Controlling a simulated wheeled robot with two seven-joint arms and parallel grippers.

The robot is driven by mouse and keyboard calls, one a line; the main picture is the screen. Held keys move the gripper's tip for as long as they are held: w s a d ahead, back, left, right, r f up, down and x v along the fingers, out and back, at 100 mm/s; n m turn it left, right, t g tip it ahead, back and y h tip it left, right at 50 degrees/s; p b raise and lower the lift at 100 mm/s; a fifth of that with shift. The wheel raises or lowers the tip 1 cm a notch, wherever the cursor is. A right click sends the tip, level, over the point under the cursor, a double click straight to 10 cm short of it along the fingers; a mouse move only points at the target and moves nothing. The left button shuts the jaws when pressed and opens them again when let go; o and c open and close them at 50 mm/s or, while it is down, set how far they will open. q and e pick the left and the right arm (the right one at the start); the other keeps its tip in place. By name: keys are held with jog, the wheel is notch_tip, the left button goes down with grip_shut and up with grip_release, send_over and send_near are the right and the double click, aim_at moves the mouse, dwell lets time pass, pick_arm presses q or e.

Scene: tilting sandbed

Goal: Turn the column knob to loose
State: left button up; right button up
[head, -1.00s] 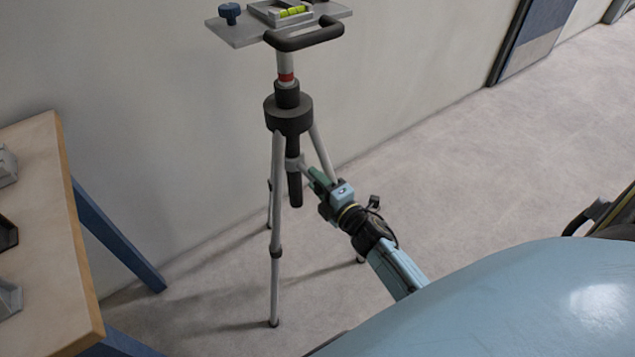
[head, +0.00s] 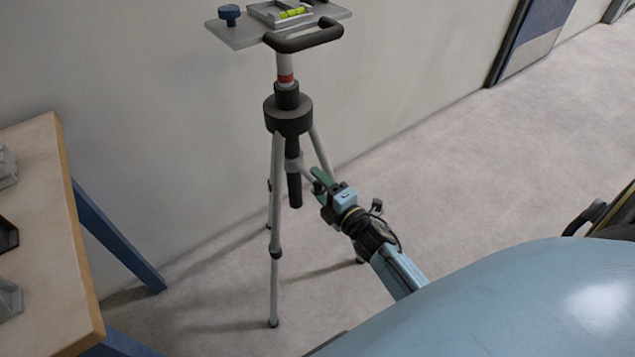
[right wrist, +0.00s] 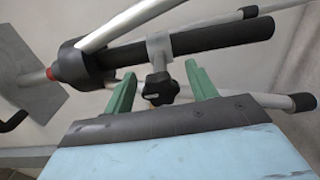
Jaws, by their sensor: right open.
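The tripod's dark centre column (head: 294,180) hangs below its black hub (head: 288,115). In the right wrist view the column (right wrist: 210,42) runs across the top, with a grey collar (right wrist: 160,52) around it. The black lobed column knob (right wrist: 160,88) sticks out from this collar. My right gripper (head: 315,180) is open beside the column. In the wrist view its green fingers (right wrist: 160,72) stand on either side of the knob, with a gap on both sides. The knob cannot be made out in the head view. My left gripper is not in view.
Thin tripod legs (head: 276,200) stand around the column. A wooden table (head: 50,200) is at left. Floor at right is clear.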

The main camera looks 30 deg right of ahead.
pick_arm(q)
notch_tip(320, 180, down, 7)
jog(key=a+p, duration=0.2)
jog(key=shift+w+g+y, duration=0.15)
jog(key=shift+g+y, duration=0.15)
pick_arm(e)
jog(key=s, duration=1.2)
jog(key=shift+s+d, duration=0.2)
jog(key=shift+d, duration=0.25)
